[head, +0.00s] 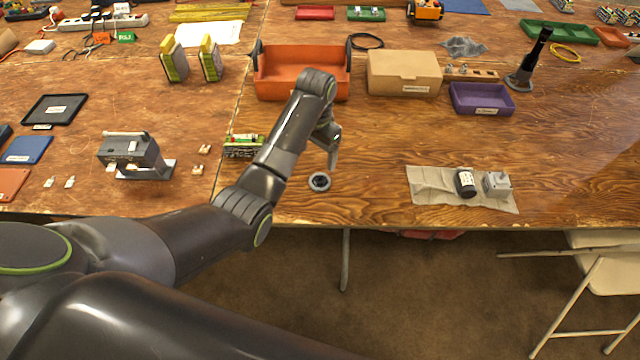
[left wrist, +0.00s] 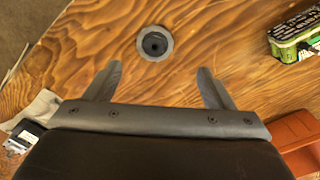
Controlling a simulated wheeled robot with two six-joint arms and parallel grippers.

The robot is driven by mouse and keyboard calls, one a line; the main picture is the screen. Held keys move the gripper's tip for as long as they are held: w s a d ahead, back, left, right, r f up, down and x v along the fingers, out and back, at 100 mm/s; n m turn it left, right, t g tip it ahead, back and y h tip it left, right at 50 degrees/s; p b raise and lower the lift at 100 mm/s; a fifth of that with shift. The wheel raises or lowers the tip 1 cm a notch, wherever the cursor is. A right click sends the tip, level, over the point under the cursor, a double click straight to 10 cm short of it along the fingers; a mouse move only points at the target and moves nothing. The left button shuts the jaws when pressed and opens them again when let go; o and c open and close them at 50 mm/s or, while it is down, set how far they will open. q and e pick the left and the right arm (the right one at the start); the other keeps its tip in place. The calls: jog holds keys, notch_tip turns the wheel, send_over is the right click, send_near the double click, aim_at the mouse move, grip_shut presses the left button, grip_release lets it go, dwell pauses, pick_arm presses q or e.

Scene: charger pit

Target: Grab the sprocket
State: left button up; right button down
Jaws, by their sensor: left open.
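The sprocket (head: 319,181) is a small grey ring-like disc with a dark centre. It lies flat on the wooden table near the front edge. In the left wrist view the sprocket (left wrist: 154,43) is just beyond the fingertips, roughly centred between them. My left gripper (head: 332,160) is above the table, close behind the sprocket in the head view. In its wrist view the left gripper (left wrist: 159,72) has its two fingers spread apart with nothing between them. My right gripper is not in view.
An orange bin (head: 300,85) stands behind. The table between sprocket and cloth is clear.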

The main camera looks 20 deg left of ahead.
pick_arm(q)
send_over(319, 176)
jog(key=f, duration=0.4)
jog(key=shift+s+a, duration=0.15)
jog(key=shift+s, duration=0.25)
jog(key=f, duration=0.4)
jog(key=shift+s+d+f, duration=0.1)
jog(key=shift+s+d, duration=0.05)
jog(key=shift+d, duration=0.25)
jog(key=shift+f, duration=0.55)
jog(key=shift+c, duration=0.5)
jog(key=c, duration=1)
